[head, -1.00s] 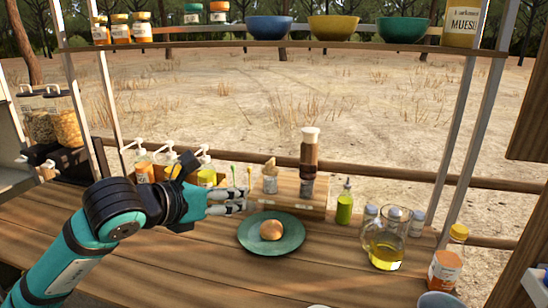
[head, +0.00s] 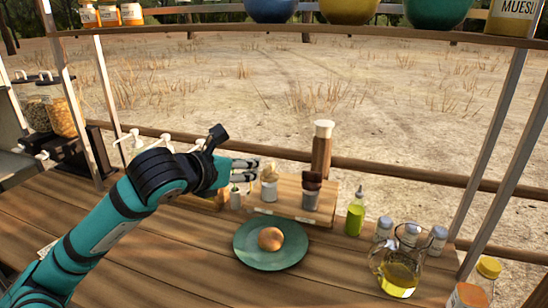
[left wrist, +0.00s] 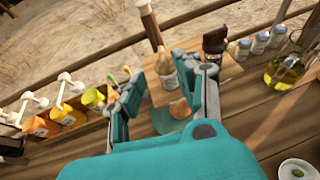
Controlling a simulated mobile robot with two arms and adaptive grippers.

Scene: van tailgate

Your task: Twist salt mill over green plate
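The green plate (head: 248,252) lies on the wooden counter with a round brown bun (head: 270,239) on it. Behind it, a small mill with a pale wooden top and white label (head: 269,190), which looks like the salt mill, stands upright on a wooden riser. A similar dark-topped mill (head: 311,192) stands to its right. My left gripper (head: 246,170) is open and empty, just left of the salt mill at about its top's height. In the left wrist view the salt mill (left wrist: 170,78) shows beyond the gap between the spread fingers (left wrist: 165,92). My right gripper is not in view.
A tall wooden mill-like object with a cream top (head: 322,150) stands behind the riser (head: 286,207). A green bottle (head: 355,215), several small jars and an oil jug (head: 398,272) stand at the right. Pump bottles (left wrist: 67,113) stand at the left. The front counter is clear.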

